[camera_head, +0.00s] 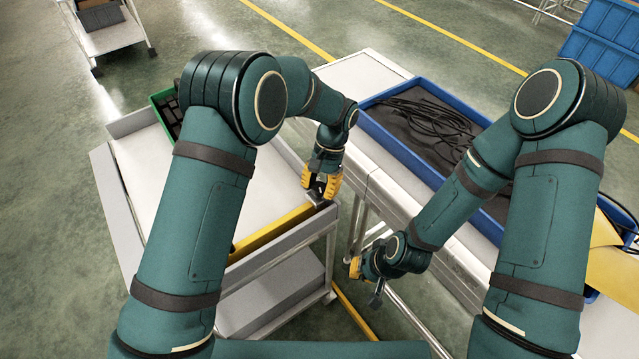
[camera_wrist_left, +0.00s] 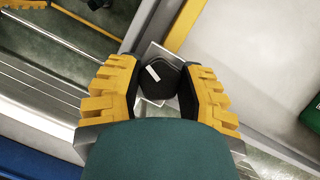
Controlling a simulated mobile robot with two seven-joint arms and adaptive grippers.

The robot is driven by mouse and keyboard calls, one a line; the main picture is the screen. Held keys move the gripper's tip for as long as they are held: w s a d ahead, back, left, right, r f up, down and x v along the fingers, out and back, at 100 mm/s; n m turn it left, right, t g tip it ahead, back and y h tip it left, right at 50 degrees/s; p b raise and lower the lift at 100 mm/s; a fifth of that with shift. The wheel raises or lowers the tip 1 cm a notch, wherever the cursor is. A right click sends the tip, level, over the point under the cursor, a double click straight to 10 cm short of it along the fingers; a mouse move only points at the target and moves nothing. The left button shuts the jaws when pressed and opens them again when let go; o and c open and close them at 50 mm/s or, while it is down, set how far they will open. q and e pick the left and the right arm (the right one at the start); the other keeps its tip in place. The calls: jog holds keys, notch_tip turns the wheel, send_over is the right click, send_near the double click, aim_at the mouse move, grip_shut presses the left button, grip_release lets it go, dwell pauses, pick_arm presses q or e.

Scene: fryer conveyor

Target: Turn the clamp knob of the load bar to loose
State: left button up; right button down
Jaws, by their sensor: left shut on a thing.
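The clamp knob (camera_wrist_left: 158,86) is black with a short white mark and sits on a grey metal plate at the end of the yellow load bar (camera_head: 275,228). The bar also shows in the left wrist view (camera_wrist_left: 184,24). My left gripper (camera_head: 321,190) points down at the cart's corner. In the left wrist view its yellow fingers stand on both sides of the knob, shut on it. In the head view the gripper mostly hides the knob. My right gripper (camera_head: 364,279) hangs low beside the conveyor, away from the bar; its finger opening is unclear.
The load bar lies along the near edge of a grey cart (camera_head: 112,190). A green crate (camera_head: 158,101) stands at the cart's far side. A blue tray (camera_head: 386,137) with black cables lies on the white conveyor to the right. A narrow gap separates cart and conveyor.

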pick_arm(q)
jog(key=shift+f+n+g+h+p, duration=0.1)
jog(key=shift+n+g+h+p, duration=0.25)
jog(key=shift+n, duration=0.8)
jog(key=shift+n+g+h, duration=0.15)
jog(key=shift+n+h, duration=0.3)
jog(key=shift+n, duration=0.7)
jog(key=o, duration=1.2)
jog(key=v, duration=1.2)
jog(key=shift+s, duration=0.15)
